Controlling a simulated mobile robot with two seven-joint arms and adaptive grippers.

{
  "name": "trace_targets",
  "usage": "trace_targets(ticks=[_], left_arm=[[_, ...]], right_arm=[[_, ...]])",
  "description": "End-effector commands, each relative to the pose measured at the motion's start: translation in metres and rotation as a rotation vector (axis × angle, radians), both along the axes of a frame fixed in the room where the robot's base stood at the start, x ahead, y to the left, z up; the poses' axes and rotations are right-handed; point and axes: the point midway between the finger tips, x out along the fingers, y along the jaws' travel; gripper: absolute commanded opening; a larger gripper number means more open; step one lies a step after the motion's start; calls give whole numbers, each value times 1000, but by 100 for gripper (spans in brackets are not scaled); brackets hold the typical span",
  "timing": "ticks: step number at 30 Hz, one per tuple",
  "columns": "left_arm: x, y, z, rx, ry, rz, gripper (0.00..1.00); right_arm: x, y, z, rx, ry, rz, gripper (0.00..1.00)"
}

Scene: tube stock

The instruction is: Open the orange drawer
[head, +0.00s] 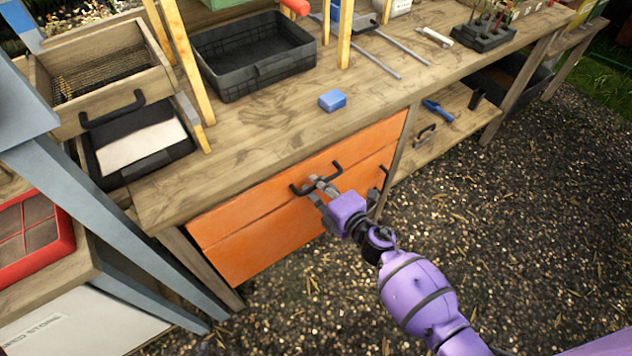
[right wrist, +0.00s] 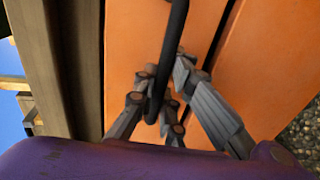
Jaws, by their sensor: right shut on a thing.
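The orange drawer (head: 245,212) is set under the wooden workbench top, with another orange front below it. Its face looks flush with the bench, with no visible gap. A black bar handle (head: 309,186) is fixed to its front. My right gripper (head: 321,186) is at this handle, shut on it, with the purple arm coming in from the lower right. In the right wrist view the black handle (right wrist: 179,40) runs between the grey fingers (right wrist: 168,92), against the orange front (right wrist: 135,45). My left gripper is not in view.
The workbench (head: 260,130) holds a black crate (head: 254,72), a blue block (head: 332,100) and wooden posts. A second dark handle (head: 384,178) sits on the lower orange front. A lower shelf (head: 450,130) with tools is at the right. Gravel ground (head: 500,200) in front is open.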

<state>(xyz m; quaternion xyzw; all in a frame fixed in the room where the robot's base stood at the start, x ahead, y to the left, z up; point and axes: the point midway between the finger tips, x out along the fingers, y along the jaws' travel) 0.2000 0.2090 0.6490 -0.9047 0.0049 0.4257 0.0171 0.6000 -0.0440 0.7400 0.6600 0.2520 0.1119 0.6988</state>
Motion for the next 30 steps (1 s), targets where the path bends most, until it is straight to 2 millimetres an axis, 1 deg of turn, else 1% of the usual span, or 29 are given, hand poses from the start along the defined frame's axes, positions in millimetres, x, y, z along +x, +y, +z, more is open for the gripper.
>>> trace_targets(ticks=[5, 8, 13, 17, 24, 30], left_arm=[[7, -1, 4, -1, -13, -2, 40], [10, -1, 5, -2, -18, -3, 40], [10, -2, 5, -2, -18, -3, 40], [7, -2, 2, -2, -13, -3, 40], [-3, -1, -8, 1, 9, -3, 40], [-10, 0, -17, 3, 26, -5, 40]], right_arm=[[-24, -15, -1, -1, 3, -1, 0], [-44, -26, -1, -1, 3, 0, 0], [-85, -49, -2, 0, 4, -1, 0], [-117, -67, -2, 0, 5, -2, 0], [-175, -101, -2, -2, 5, -2, 0], [-218, -126, -2, -2, 3, -1, 0]])
